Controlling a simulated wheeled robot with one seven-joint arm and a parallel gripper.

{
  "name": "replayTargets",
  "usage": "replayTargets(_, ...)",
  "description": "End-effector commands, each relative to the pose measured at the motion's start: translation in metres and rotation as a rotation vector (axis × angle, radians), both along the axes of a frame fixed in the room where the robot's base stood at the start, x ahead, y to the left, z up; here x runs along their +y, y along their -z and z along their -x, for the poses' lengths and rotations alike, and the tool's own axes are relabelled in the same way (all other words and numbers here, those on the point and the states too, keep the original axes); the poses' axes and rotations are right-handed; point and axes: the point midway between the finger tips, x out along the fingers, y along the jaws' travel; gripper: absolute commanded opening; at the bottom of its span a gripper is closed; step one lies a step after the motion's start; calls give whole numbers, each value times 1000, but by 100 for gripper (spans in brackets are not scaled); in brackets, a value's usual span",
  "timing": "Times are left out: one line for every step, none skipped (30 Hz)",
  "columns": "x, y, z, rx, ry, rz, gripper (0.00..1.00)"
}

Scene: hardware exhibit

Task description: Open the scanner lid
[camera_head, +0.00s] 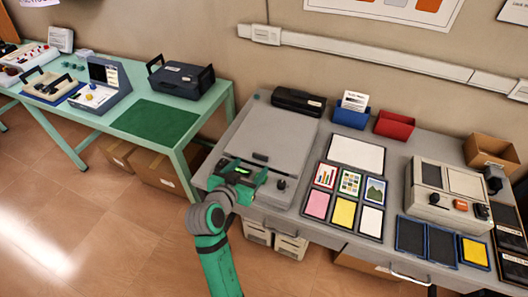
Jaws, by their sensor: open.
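The scanner (215,180) is a wide grey flatbed on the grey table. Its light grey lid (272,135) lies flat, apparently closed, with a dark bar-like handle (260,157) near its front edge. A dark knob (281,184) is on the scanner's front right. My green and grey gripper (245,172) is open over the scanner's front left, just in front of the handle. The fingertips are small and dark here, and I cannot tell whether they touch the lid. My wrist hides part of the scanner's front edge.
A black case (298,102) stands behind the lid. A panel of cards (344,185) lies to the right, with blue (351,118) and red (394,125) bins behind. Another grey device (448,190) is farther right. A green table (205,105) stands at left.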

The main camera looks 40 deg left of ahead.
Motion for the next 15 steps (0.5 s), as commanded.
replayTargets(2, 1, -3, 0, 0, 1, 66)
replayTargets(3, 2, -6, 0, 0, 1, 66)
replayTargets(4, 4, -10, 0, 0, 1, 66)
replayTargets(5, 6, -14, 0, 0, 2, 66)
replayTargets(6, 7, -18, -1, 0, 2, 66)
replayTargets(7, 10, -25, 0, 1, 1, 66)
replayTargets(8, 13, -29, 1, 1, 2, 66)
replayTargets(9, 14, -34, 1, 0, 1, 66)
replayTargets(11, 17, -41, 0, 0, 1, 66)
replayTargets(12, 19, -46, 0, 1, 1, 66)
replayTargets(13, 22, -51, 1, 1, 2, 66)
replayTargets(15, 24, -57, 0, 0, 1, 66)
replayTargets(16, 26, -61, 0, 0, 1, 66)
replayTargets(17, 28, -66, 0, 0, 0, 66)
replayTargets(18, 30, -71, 1, 0, 1, 66)
